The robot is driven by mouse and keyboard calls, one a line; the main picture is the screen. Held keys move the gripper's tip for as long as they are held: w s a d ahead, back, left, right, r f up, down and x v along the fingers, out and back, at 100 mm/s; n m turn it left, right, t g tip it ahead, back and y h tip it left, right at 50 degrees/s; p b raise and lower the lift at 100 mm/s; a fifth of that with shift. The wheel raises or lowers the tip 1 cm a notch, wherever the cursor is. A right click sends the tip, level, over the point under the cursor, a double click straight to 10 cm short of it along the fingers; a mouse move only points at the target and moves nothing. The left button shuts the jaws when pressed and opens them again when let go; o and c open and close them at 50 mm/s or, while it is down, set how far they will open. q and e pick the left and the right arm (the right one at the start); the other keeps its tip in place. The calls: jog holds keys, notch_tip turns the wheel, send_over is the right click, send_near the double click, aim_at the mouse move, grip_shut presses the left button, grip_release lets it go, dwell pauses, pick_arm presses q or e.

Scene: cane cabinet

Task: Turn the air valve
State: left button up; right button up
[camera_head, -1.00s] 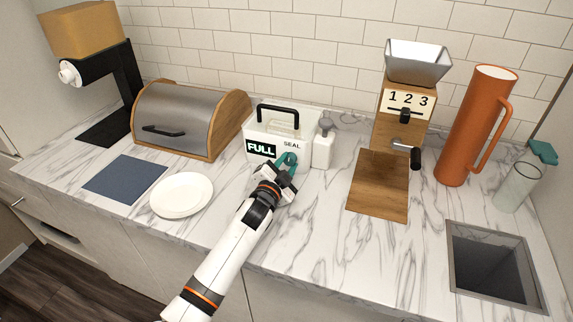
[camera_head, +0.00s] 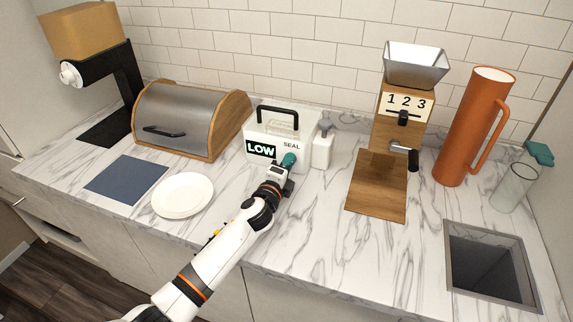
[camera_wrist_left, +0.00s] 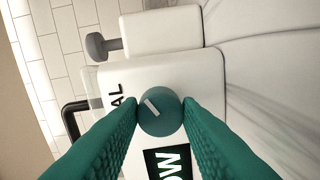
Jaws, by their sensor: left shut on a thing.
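The air valve is a round teal knob (camera_wrist_left: 160,112) with a white pointer mark, on the front of a white box (camera_head: 262,128) with a black handle. The box's display (camera_head: 261,149) reads LOW, with the word SEAL beside it. My left gripper (camera_head: 284,168) is at the box front. In the left wrist view its two green ribbed fingers (camera_wrist_left: 160,118) are shut on the knob, one on each side. In the head view the gripper partly hides the knob. My right gripper is not in view.
A wooden bread box (camera_head: 185,122) and a white plate (camera_head: 183,195) are to the left. A wooden grinder (camera_head: 377,187) with a crank stands to the right, before an orange pitcher (camera_head: 465,135) and a sunken basin (camera_head: 490,262). Bare marble lies in front.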

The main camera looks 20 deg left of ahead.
pick_arm(q)
jog(key=m+p, duration=0.1)
jog(key=m, duration=0.4)
jog(key=shift+m, duration=0.3)
jog(key=shift+f, duration=0.1)
dwell(0.4)
jog(key=o, duration=1)
jog(key=s, duration=0.8)
jog(key=s+b, duration=0.1)
jog(key=s, duration=0.3)
jog(key=shift+a+r, duration=0.2)
jog(key=shift+r, duration=0.1)
